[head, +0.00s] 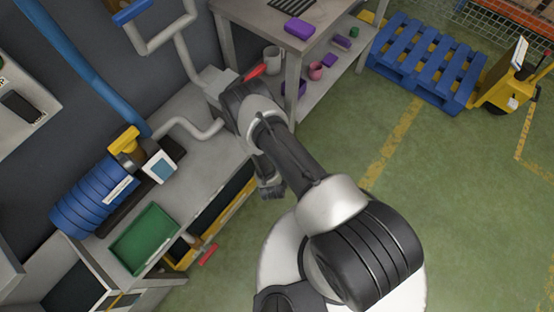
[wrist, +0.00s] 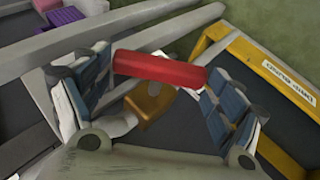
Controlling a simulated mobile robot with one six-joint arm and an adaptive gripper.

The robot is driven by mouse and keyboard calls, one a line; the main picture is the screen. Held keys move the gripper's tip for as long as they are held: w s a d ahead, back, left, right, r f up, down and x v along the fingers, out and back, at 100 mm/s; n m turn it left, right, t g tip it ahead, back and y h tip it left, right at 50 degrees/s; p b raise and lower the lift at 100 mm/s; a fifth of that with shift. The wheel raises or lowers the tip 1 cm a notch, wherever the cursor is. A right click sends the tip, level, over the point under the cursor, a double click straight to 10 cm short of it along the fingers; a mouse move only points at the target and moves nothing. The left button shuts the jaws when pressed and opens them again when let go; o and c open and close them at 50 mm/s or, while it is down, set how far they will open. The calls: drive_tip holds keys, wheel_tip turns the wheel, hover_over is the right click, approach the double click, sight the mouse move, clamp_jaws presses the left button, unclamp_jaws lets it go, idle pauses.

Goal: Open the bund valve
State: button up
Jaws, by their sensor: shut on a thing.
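A red valve handle (wrist: 160,69) lies between the finger pads of my gripper (wrist: 158,92) in the wrist view, one pad at each end. My gripper is shut on it. A brass-coloured valve body (wrist: 150,102) shows just below the handle, with a pale pipe (wrist: 118,122) beside it. A yellow bund edge with a white label (wrist: 289,79) is at the right. In the head view my gripper (head: 270,190) points down past the bench's right end, and the handle it holds is hidden there.
Another red handle (head: 208,254) stands by the lower yellow edge, and a further one (head: 254,72) is on the upper pipe. Green floor is open at the right, before a blue pallet (head: 425,62).

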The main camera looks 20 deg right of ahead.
drive_tip(key=t, duration=0.1)
drive_tip(key=h, duration=0.1)
drive_tip(key=t+h, duration=0.1)
drive_tip(key=shift+s+a+f+n+t, duration=0.2)
drive_tip(key=shift+a+f+n+t, duration=0.1)
drive_tip(key=shift+f+n, duration=0.1)
drive_tip(key=shift+a+f+n+t+h, duration=0.15)
drive_tip(key=shift+n+t+h, duration=0.25)
drive_tip(key=shift+t+h, duration=0.6)
drive_tip(key=o, duration=0.9)
drive_tip(key=shift+h, duration=0.3)
drive_tip(key=v, duration=1.2)
drive_tip(key=shift+c, duration=0.2)
